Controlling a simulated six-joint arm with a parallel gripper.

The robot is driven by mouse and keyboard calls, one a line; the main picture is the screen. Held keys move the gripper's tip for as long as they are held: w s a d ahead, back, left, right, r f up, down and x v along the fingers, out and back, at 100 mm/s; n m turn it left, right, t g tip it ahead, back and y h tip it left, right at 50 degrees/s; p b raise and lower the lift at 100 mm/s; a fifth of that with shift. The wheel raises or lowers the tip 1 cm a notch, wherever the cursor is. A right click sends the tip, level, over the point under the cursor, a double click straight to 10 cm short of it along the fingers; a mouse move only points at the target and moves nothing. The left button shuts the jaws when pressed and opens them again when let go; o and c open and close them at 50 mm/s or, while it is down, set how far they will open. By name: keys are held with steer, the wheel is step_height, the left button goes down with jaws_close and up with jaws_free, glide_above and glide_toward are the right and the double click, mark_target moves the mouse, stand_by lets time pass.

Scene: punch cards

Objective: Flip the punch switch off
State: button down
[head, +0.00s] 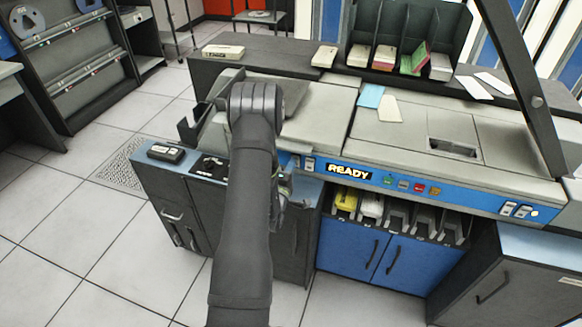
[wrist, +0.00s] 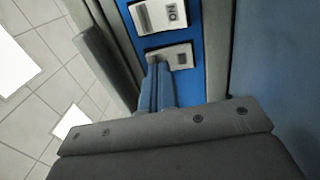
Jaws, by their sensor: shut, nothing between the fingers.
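In the wrist view a white switch (wrist: 158,16) marked ON, its lettering upside down, sits on the blue panel strip. Below it is a grey plate (wrist: 172,56) with a small dark square. My gripper (wrist: 158,68) is shut and empty, its fingertips over the left part of the grey plate. I cannot tell whether they touch it. In the head view my arm hides most of the gripper. A small switch (head: 308,164) shows just right of my arm on the blue panel. I cannot read a punch label on any switch.
Card trays (head: 396,214) lie below. A black box (head: 166,153) stands on the left cabinet. Floor is free at the left.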

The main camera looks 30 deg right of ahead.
steer(key=shift+w+d+r, duration=0.15)
steer(key=s+a+r, duration=0.1)
steer(key=s+a, duration=0.9)
steer(key=shift+r, duration=0.4)
steer(key=shift+w+d, duration=0.1)
steer(key=w+d, duration=0.2)
steer(key=w+d+f, duration=0.1)
steer(key=w+d, duration=0.3)
steer(key=shift+w+d+f, duration=0.15)
steer(key=shift+d+f, duration=0.05)
steer(key=shift+f, duration=0.85)
steer(key=v, duration=0.6)
steer(key=shift+r, duration=0.15)
